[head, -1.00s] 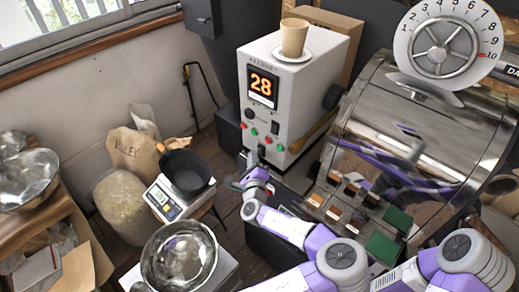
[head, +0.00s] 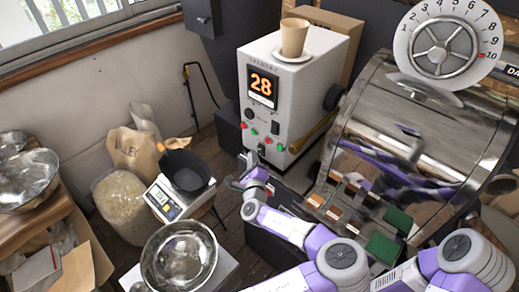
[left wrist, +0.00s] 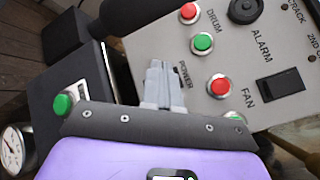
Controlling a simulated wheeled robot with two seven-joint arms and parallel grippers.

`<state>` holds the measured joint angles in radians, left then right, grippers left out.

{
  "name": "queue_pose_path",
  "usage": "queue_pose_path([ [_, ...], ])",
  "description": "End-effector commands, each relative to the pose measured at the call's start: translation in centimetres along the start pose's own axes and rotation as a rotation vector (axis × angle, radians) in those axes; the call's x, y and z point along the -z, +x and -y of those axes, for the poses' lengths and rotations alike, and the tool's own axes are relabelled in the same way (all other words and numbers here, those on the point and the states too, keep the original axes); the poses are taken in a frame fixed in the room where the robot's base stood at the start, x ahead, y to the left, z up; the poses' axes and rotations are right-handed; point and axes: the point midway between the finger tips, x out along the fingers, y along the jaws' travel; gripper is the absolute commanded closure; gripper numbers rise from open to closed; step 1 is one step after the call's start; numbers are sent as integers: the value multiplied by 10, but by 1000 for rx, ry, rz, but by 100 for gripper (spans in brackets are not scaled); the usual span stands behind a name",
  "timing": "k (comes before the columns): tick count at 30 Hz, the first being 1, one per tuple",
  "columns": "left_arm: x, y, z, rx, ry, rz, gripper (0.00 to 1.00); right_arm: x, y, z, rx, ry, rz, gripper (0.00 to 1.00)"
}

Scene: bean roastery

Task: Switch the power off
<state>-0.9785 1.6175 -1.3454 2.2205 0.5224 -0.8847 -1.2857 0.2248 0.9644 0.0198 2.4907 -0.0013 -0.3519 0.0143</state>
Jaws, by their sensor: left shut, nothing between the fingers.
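The white control box (head: 290,85) stands at the centre of the head view with a lit "28" display. My left gripper (head: 250,162) is at the lower front of this box. In the left wrist view my left gripper (left wrist: 158,85) is shut and empty, its fingers close beside the POWER label (left wrist: 185,75). The power control itself is hidden behind the fingers there. I cannot tell whether they touch it. My right arm (head: 465,262) shows at the lower right; its gripper is out of view.
Near the fingers are the red fan button (left wrist: 220,86), green drum button (left wrist: 202,43) and black rocker switch (left wrist: 280,88). A paper cup (head: 294,38) stands on the box. The roaster drum (head: 425,120) is to the right, a scale with a pan (head: 186,172) to the left.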

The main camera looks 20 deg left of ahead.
Motion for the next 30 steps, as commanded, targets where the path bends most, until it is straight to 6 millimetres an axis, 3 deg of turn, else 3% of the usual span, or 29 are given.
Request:
queue_pose_path([
  [30,4,6,4,0,0,0,100,0,2,0,0,0,0,31],
])
